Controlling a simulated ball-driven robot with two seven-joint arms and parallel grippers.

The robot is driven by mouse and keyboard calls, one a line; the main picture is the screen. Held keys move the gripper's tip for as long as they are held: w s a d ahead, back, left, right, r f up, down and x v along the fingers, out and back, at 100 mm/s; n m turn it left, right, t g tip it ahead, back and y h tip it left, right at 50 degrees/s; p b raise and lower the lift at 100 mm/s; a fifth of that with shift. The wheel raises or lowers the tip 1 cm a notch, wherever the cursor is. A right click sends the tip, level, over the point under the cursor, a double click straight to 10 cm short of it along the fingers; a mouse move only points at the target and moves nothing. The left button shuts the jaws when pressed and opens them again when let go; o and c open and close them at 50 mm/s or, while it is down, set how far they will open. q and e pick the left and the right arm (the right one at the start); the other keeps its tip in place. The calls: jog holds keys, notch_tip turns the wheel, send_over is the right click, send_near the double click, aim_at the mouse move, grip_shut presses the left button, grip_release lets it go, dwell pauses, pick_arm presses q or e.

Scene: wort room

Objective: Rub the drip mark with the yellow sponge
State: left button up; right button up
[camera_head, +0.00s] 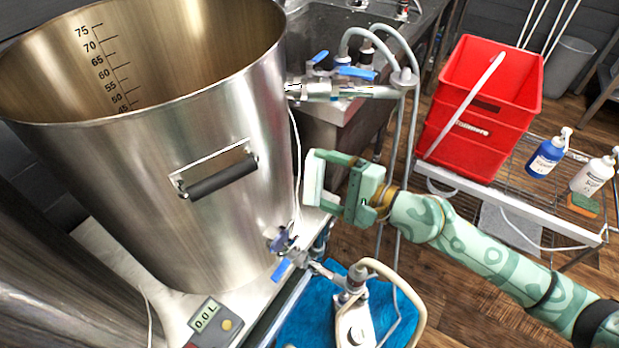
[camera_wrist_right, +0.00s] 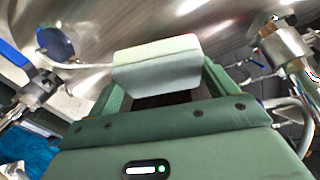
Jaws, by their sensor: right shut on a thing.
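My right gripper (camera_head: 328,179) is beside the large steel kettle (camera_head: 215,225), just right of its wall. It is shut on a pale, whitish-green block (camera_head: 314,177) across its fingertips. The block also shows in the right wrist view (camera_wrist_right: 157,66), facing the kettle's steel wall (camera_wrist_right: 130,22); I cannot tell whether it touches. It looks like a sponge, but no clear yellow shows on it. I cannot make out a drip mark on the steel. My left gripper is out of view.
A blue-handled valve (camera_head: 283,243) and display box (camera_head: 212,322) sit low at the kettle. Hoses (camera_head: 408,120) rise behind my right gripper. Red crates (camera_head: 475,125), blue (camera_head: 548,155) and white (camera_head: 593,174) bottles and a green-and-orange sponge (camera_head: 583,205) are on a wire cart, right.

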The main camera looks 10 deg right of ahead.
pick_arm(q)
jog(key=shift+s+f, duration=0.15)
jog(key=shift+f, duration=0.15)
pick_arm(e)
jog(key=shift+s+d, duration=0.35)
jog(key=shift+d, duration=0.35)
pick_arm(q)
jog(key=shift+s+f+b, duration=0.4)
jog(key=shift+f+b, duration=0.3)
jog(key=shift+b, duration=0.35)
pick_arm(e)
jog(key=d, duration=0.1)
jog(key=s+d, duration=0.1)
jog(key=shift+s+d, duration=0.1)
jog(key=shift+d, duration=0.25)
